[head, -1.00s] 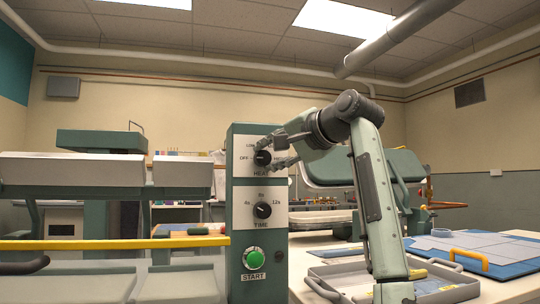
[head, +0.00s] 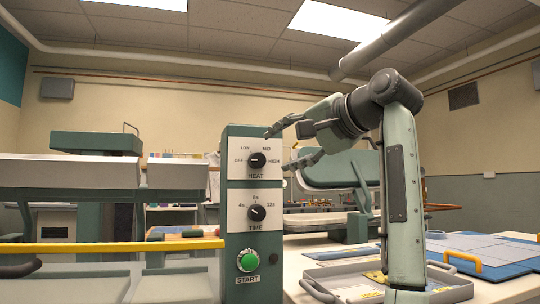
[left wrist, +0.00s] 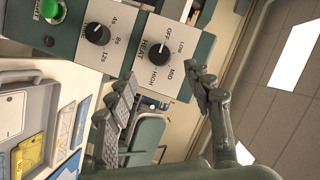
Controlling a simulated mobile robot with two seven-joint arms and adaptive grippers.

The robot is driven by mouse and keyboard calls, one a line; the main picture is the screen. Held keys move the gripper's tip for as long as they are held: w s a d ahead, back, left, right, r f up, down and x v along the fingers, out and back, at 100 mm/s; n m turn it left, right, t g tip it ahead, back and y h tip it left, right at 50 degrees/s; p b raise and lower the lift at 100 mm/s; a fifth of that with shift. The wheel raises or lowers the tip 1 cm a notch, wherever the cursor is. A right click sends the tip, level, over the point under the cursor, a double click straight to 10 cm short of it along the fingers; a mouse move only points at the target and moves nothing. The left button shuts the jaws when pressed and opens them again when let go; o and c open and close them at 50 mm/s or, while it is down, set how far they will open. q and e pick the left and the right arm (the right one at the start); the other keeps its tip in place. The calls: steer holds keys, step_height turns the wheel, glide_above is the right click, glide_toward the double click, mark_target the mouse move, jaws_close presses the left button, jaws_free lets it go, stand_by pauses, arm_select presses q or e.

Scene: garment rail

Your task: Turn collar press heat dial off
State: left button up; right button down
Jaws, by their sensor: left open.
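The collar press control box (head: 231,214) stands upright in the middle of the head view. Its heat dial (head: 257,160) is a round black knob on a white plate marked OFF, LOW, MID and HIGH. The knob's pointer is too small to read surely. The heat dial also shows uncovered in the left wrist view (left wrist: 154,49). My left gripper (head: 280,149) is open and empty just right of the dial, apart from it. Its two fingers (left wrist: 163,80) show below the dial plate in the left wrist view. My right gripper is not in view.
Below the heat dial are the time dial (head: 257,213) and a green START button (head: 248,261). A yellow bar (head: 110,247) runs across the left. A grey tray (head: 350,283) and a blue board (head: 490,250) lie on the table at right.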

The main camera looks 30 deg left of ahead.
arm_select(q)
steer(key=v, duration=0.5)
stand_by(0.5)
